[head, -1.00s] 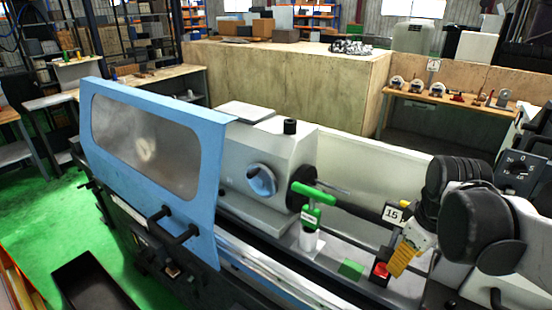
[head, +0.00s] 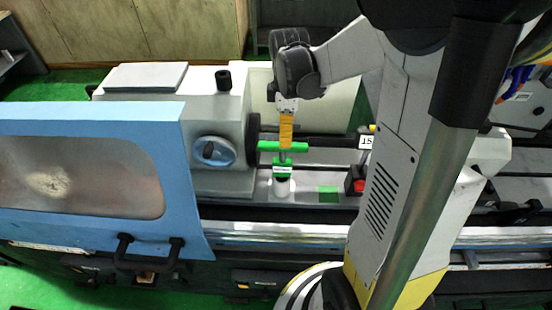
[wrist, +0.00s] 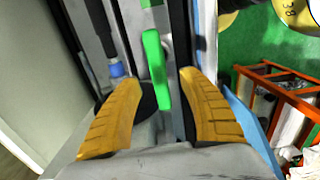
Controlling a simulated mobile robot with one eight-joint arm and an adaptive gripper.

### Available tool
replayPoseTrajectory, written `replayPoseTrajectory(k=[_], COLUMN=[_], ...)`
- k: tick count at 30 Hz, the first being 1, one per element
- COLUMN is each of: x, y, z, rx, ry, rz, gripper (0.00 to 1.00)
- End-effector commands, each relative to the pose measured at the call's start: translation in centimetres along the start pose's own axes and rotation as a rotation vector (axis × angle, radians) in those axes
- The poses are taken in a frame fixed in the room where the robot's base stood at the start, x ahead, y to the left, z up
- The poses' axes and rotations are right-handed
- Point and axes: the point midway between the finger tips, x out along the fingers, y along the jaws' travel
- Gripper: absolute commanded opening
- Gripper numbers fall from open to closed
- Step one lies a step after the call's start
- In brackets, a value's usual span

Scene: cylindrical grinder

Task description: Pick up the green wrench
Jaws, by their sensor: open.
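The green wrench (head: 268,146) has a green T-shaped handle bar and stands upright on the grinder bed, over a green collar and a white base. In the wrist view its green bar (wrist: 156,70) lies between the two orange fingers, with a gap on both sides. My gripper (head: 286,142) points down at the handle from above. In the head view an orange finger overlaps the middle of the bar. My gripper (wrist: 157,82) is open in the wrist view and holds nothing. Whether a finger touches the bar cannot be told.
The grey headstock (head: 218,120) and its dark round chuck stand just left of the wrench. A "15" sign (head: 366,142), a red button box (head: 357,185) and a green square (head: 329,190) are to the right. The blue door (head: 90,165) is at the front left.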

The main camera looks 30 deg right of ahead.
Motion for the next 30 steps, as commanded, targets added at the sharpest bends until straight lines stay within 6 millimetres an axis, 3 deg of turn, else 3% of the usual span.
replayPoseTrajectory(k=[15, 24, 29, 30], x=[6.3, 6.8, 6.8, 6.8], y=[0.3, 0.3, 0.3, 0.3], z=[-0.5, -0.5, -0.5, -0.5], rx=[0.000, 0.001, 0.001, 0.001], ry=[0.000, 0.000, 0.000, 0.000], rz=[0.001, 0.001, 0.001, 0.001], gripper=[0.50, 0.50, 0.02, 0.00])
